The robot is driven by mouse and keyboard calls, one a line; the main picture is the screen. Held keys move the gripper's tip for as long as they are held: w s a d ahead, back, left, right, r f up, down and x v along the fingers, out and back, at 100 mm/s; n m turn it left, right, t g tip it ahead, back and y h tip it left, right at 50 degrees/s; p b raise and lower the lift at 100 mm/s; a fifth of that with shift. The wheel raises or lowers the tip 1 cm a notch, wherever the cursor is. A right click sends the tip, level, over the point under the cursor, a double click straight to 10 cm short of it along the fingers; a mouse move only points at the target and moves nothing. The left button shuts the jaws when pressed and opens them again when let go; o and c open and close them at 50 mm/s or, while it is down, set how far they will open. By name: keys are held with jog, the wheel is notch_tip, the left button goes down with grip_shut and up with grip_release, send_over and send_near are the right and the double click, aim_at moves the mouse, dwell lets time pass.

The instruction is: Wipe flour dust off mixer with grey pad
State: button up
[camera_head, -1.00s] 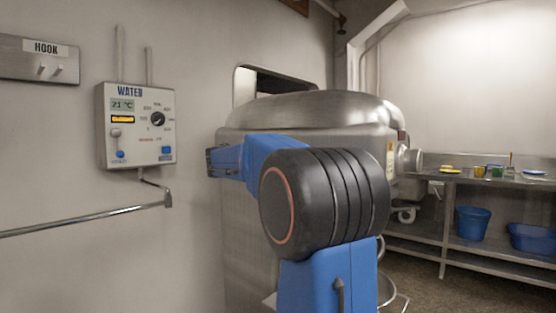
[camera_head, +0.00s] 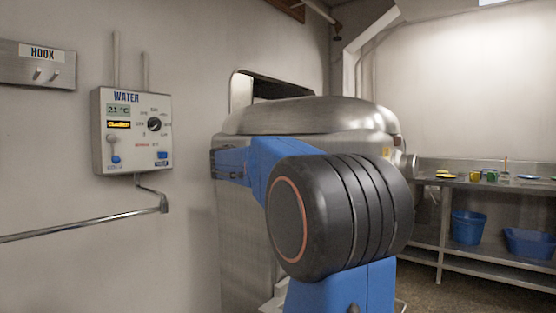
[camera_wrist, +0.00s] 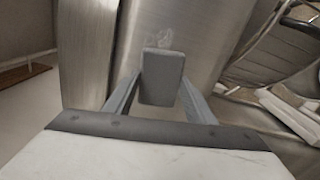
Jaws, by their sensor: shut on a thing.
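The mixer (camera_head: 310,116) is a large brushed-steel machine behind my arm in the head view. Its steel body (camera_wrist: 205,28) fills the middle of the wrist view. A grey pad (camera_wrist: 162,78) is held upright between the two fingers of my gripper (camera_wrist: 160,92). A pale whitish smudge, like flour dust (camera_wrist: 160,38), shows on the steel just beyond the pad's top edge. I cannot tell whether the pad touches the steel. In the head view my arm hides much of the mixer's front, and the pad is not visible there.
A water control box (camera_head: 137,130) and a pipe rail (camera_head: 85,226) are on the left wall, with a hook plate (camera_head: 37,64) above. A steel table (camera_head: 480,182) at right holds small items, with blue tubs (camera_head: 468,227) below. A wire guard (camera_wrist: 290,45) shows at the wrist view's right.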

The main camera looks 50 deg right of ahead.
jog(key=s, duration=0.7)
jog(key=shift+d, duration=0.35)
dwell(0.4)
jog(key=shift+w, duration=2)
jog(key=shift+c, duration=0.4)
jog(key=w, duration=0.6)
jog(key=shift+w+a, duration=0.3)
jog(key=shift+a, duration=0.15)
jog(key=a, duration=0.6)
jog(key=shift+s, duration=0.25)
jog(key=shift+a, duration=0.1)
